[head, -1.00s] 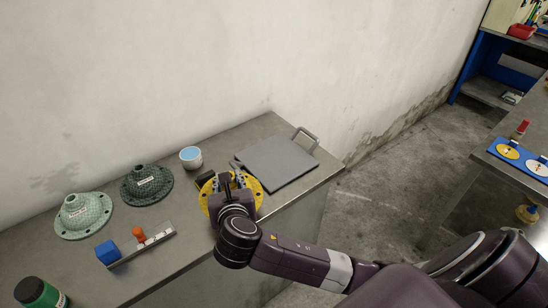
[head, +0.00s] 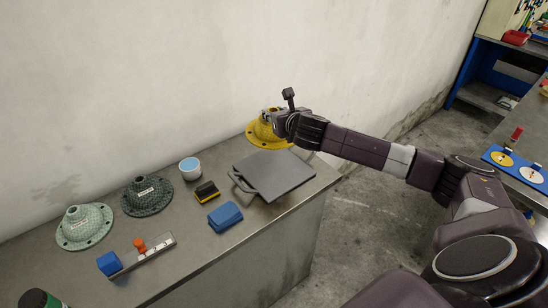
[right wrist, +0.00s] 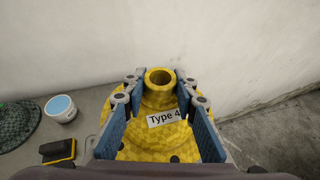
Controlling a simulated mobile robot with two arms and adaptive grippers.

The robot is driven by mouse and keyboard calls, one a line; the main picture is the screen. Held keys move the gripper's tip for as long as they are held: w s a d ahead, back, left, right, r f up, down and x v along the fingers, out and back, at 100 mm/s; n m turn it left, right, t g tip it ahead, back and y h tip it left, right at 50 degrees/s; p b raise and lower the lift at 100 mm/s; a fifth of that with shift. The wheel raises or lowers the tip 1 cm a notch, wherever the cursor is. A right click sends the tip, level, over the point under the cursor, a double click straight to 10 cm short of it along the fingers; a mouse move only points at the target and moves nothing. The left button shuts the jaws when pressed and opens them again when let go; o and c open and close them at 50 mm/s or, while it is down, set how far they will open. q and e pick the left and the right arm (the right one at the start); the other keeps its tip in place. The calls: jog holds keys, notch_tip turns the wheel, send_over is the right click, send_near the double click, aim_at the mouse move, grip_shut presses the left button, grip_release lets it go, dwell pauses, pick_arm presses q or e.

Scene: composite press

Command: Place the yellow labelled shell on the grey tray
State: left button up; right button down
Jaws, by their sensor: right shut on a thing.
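The yellow shell (head: 262,136) is a flanged dome with a neck. Its white label reads "Type 4" in the right wrist view (right wrist: 128,152). My right gripper (head: 272,118) is shut on the shell's neck, one blue-padded finger on each side, and holds it at the far edge of the grey tray (head: 280,178). In the head view the shell appears above the tray's back edge, near the wall; its exact height is hard to tell. The grey tray lies flat on the metal bench with a handle on its left side. My left gripper is not in view.
A dark green shell (head: 147,195) and a pale green shell (head: 84,226) stand at the left. A white cup (head: 190,168), a black-and-yellow block (head: 206,191), a blue block (head: 225,216) and a grey bar (head: 142,255) lie on the bench. The wall is close behind.

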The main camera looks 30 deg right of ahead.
jog(key=shift+w+f, duration=0.1)
jog(key=shift+f, duration=7.8)
jog(key=shift+f, duration=0.15)
jog(key=c, duration=1.5)
grip_release()
jog(key=shift+c, duration=0.2)
jog(key=b+v, duration=0.1)
jog(key=v, duration=1.1)
